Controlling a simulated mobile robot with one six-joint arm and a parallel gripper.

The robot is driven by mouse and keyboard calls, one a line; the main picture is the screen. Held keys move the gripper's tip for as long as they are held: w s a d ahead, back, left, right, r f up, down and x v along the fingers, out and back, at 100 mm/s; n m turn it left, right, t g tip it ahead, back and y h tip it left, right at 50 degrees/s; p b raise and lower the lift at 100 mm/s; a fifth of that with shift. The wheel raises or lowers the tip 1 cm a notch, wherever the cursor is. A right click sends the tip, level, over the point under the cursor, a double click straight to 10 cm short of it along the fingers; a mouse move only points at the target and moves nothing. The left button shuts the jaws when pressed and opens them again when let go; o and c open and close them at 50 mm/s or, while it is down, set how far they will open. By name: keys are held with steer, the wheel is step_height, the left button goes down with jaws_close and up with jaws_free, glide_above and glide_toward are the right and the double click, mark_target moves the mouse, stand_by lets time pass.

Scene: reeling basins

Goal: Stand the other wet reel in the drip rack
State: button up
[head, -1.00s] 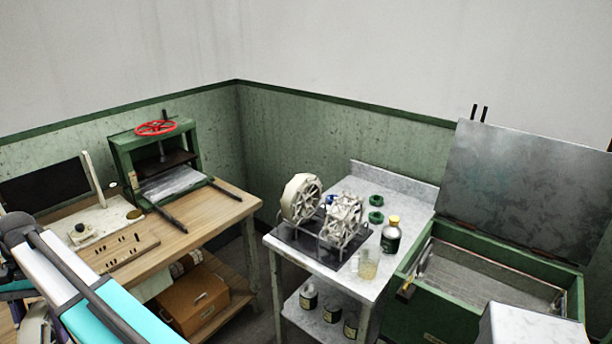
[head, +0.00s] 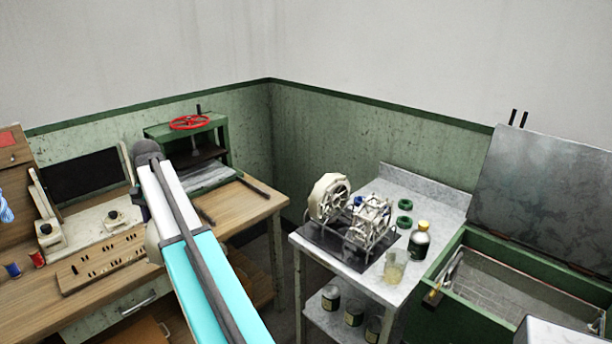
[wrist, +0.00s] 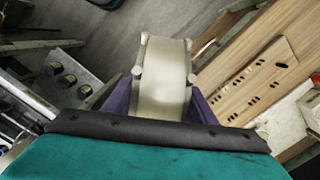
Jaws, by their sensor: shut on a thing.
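My gripper (wrist: 160,102) is in the wrist view, its purple fingers on either side of a cream reel (wrist: 160,75) with a broad curved band and round knobs. It is shut on this reel, held up in the air, apart from any surface below. In the head view my arm hides most of the gripper and reel. On the small table a cream spoked wheel (head: 328,198) and a pale wire frame (head: 370,222) stand side by side on a black mat (head: 326,241). I cannot tell which parts are the drip rack.
A green open-lidded basin (head: 455,243) is at right. The wooden bench (head: 250,205) carries a press (head: 190,145) and a slotted board (head: 100,262).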

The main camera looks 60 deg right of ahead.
steer(key=s+d+r+m+h, duration=0.1)
steer(key=s+d+r+h, duration=0.15)
steer(key=s+d, duration=0.65)
steer(key=s+d+r+m+h+b, duration=0.1)
steer(key=s+d+r+m, duration=0.2)
steer(key=d, duration=1.2)
steer(key=s+d+r+h, duration=0.2)
steer(key=s+d+r, duration=0.4)
steer(key=d, duration=0.6)
steer(key=s+d+r+m+g+h+b, duration=0.1)
steer(key=s+d, duration=0.4)
steer(key=s, duration=0.4)
steer(key=s+d+r+m+h, duration=0.1)
steer(key=s+d+m, duration=0.1)
steer(key=s+d, duration=0.45)
steer(key=s+a+f+h, duration=0.1)
steer(key=s+f, duration=0.2)
steer(key=f, duration=0.3)
steer(key=shift+s+f+g+b, duration=0.25)
steer(key=shift+s+g+b, duration=0.15)
steer(key=shift+b, duration=0.05)
steer(key=shift+f, duration=0.2)
step_height(320, 180, down, 15)
steer(key=b, duration=0.7)
steer(key=shift+b, duration=0.3)
steer(key=shift+r+h, duration=0.1)
steer(key=shift+h, duration=0.15)
